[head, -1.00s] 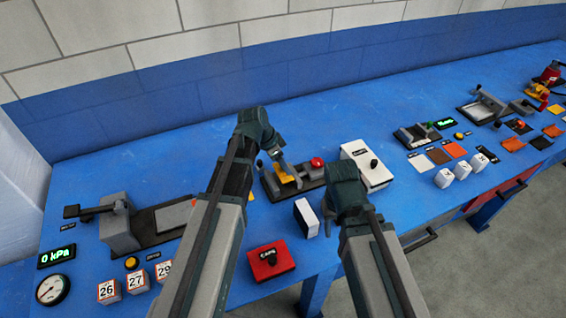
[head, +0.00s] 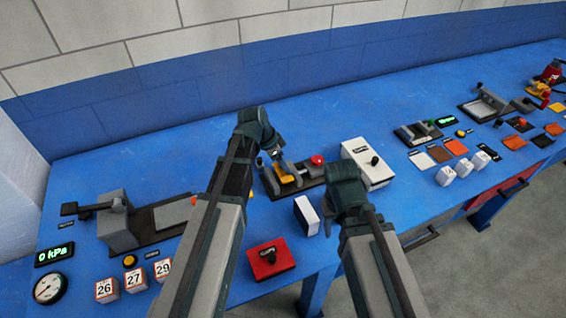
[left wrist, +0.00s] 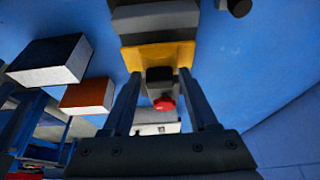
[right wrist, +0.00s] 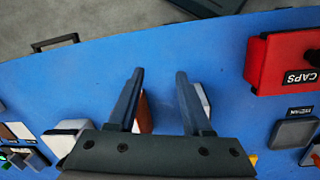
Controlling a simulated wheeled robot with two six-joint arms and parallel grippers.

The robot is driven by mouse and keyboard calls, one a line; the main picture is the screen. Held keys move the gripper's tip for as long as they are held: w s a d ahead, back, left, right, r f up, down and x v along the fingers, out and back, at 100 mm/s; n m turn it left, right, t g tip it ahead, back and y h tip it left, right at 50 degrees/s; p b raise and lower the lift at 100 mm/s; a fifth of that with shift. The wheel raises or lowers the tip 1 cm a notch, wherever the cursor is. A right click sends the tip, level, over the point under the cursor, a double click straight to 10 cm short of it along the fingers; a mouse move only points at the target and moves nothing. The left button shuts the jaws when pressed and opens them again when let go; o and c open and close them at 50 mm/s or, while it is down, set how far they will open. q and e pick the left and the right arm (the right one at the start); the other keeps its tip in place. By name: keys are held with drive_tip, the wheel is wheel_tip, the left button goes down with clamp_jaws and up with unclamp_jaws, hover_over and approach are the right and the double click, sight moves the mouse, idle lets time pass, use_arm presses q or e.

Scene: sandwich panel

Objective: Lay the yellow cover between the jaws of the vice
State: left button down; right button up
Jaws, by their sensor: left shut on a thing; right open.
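The vice (head: 312,178), a dark base with grey jaws and a red knob, stands mid-bench in the head view. The yellow cover (head: 287,179) sits low between its grey blocks; whether it rests on the base cannot be told. In the left wrist view the cover (left wrist: 158,55) lies at my left fingertips, with a grey block (left wrist: 155,18) above it and a black part and the red knob (left wrist: 164,104) beyond. My left gripper (head: 276,153) is shut on the cover. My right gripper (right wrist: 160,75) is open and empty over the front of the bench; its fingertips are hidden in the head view.
A white box with a black knob (head: 378,174) stands right of the vice. A white block (head: 306,215) and a red CAPS box (head: 268,264) stand in front. A larger grey device (head: 117,230) is at the left. The bench behind the vice is clear.

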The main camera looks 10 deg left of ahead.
sight(284, 177)
use_arm(q)
drive_tip(key=shift+f, duration=0.15)
use_arm(e)
drive_tip(key=shift+f, duration=0.15)
use_arm(q)
drive_tip(key=shift+f+b, duration=0.75)
drive_tip(key=shift+b, duration=0.1)
use_arm(e)
drive_tip(key=shift+f, duration=0.7)
use_arm(q)
drive_tip(key=shift+f+b, duration=0.3)
use_arm(e)
drive_tip(key=shift+f, duration=0.3)
use_arm(q)
drive_tip(key=shift+f+b, duration=0.35)
drive_tip(key=shift+b, duration=0.05)
use_arm(e)
drive_tip(key=shift+f, duration=0.35)
use_arm(q)
drive_tip(key=shift+f+b, duration=0.5)
drive_tip(key=shift+f, duration=0.05)
use_arm(e)
drive_tip(key=shift+f, duration=0.55)
use_arm(q)
unclamp_jaws()
drive_tip(key=shift+r, duration=0.2)
use_arm(e)
drive_tip(key=shift+r, duration=0.15)
